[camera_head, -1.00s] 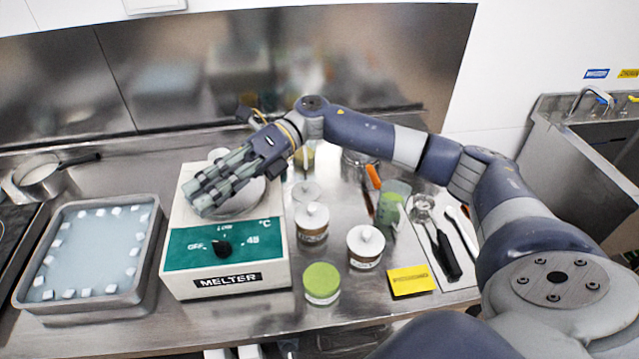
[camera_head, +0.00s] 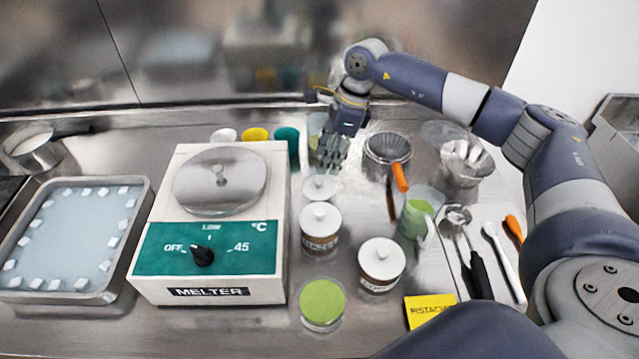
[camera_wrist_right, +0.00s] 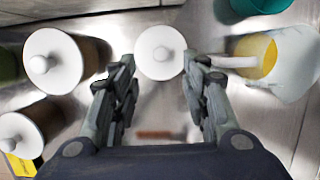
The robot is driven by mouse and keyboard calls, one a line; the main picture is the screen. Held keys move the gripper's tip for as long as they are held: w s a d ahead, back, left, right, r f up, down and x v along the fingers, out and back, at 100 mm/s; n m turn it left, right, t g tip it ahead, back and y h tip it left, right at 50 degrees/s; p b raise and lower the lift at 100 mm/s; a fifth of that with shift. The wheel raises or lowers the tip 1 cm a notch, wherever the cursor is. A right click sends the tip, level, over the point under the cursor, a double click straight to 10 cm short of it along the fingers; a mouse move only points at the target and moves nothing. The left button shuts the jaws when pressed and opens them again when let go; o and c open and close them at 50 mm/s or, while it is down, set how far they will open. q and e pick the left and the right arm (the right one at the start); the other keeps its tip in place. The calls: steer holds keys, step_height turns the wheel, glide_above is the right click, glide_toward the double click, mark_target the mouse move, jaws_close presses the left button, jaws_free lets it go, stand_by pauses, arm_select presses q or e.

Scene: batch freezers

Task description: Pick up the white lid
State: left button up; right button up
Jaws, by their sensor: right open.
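A white lid with a round knob (camera_head: 320,188) is at the back of the row of jars, right of the melter. In the right wrist view a white knobbed lid (camera_wrist_right: 160,52) lies between and just beyond the fingertips; I cannot tell whether it touches them. Two more white lids sit on brown-filled jars, one in the middle (camera_head: 320,216) and one at front right (camera_head: 382,259). My right gripper (camera_head: 327,158) is open and empty, pointing down behind the back lid; its fingers also show in the right wrist view (camera_wrist_right: 158,68). My left gripper is not in view.
The melter (camera_head: 210,290) stands left of the jars, with an ice-cube tray (camera_head: 145,200) beyond it. A green-topped jar (camera_head: 322,302) is in front. A green jug (camera_head: 418,222), orange-handled pan (camera_head: 388,148) and utensils are to the right. A yellow-filled container (camera_wrist_right: 295,68) is close to the fingers.

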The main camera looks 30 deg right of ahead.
mark_target(319, 180)
steer(key=shift+x, duration=0.9)
steer(key=p+x, duration=0.2)
steer(key=x, duration=0.3)
steer(key=shift+w+a+f+p, duration=0.1)
steer(key=shift+a+f+p, duration=0.05)
steer(key=shift+p, duration=0.15)
steer(key=c, duration=0.8)
